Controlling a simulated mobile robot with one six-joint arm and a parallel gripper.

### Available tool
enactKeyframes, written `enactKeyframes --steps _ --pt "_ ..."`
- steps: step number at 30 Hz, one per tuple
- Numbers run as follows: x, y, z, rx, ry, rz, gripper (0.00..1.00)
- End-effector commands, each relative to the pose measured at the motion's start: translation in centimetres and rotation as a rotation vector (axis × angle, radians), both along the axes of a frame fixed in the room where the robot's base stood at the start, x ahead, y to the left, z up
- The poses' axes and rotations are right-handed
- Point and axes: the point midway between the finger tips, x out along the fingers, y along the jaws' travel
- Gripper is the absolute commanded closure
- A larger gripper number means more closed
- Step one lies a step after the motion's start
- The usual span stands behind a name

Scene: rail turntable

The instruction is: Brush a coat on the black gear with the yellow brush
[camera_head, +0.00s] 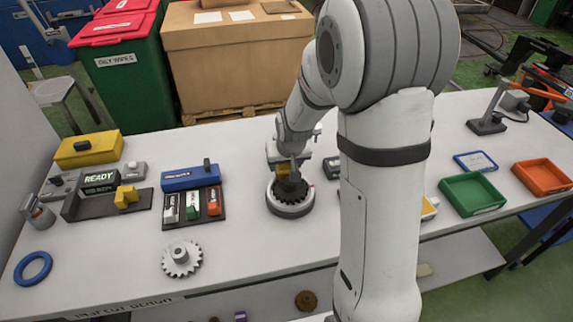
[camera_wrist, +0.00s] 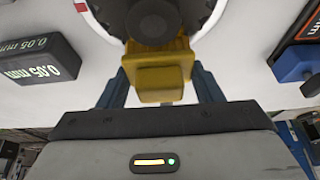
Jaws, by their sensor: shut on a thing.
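The black gear (camera_head: 289,194) lies on a round grey turntable (camera_head: 290,209) in the middle of the white table. My gripper (camera_head: 287,164) is above the gear's far side. In the wrist view my gripper (camera_wrist: 160,92) is shut on the yellow brush (camera_wrist: 158,82), with a blue finger on each side of it. The brush's far end is right at the gear's dark centre (camera_wrist: 153,20); I cannot tell if it touches. In the head view the brush (camera_head: 283,170) is partly hidden by my arm.
A rack (camera_head: 191,223) with small labelled blocks and a blue case (camera_head: 190,177) stand left of the turntable. A white gear (camera_head: 181,259) lies in front left. A green tray (camera_head: 472,209) and an orange tray (camera_head: 541,190) are at right. My arm hides part of the table.

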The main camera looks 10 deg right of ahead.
Motion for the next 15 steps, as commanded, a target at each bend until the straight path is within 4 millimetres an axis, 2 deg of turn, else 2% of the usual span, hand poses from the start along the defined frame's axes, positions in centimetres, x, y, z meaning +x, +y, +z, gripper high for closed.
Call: enactKeyframes --steps 15 --pt "-0.62 0.01 -0.03 0.000 -0.001 0.000 0.59"
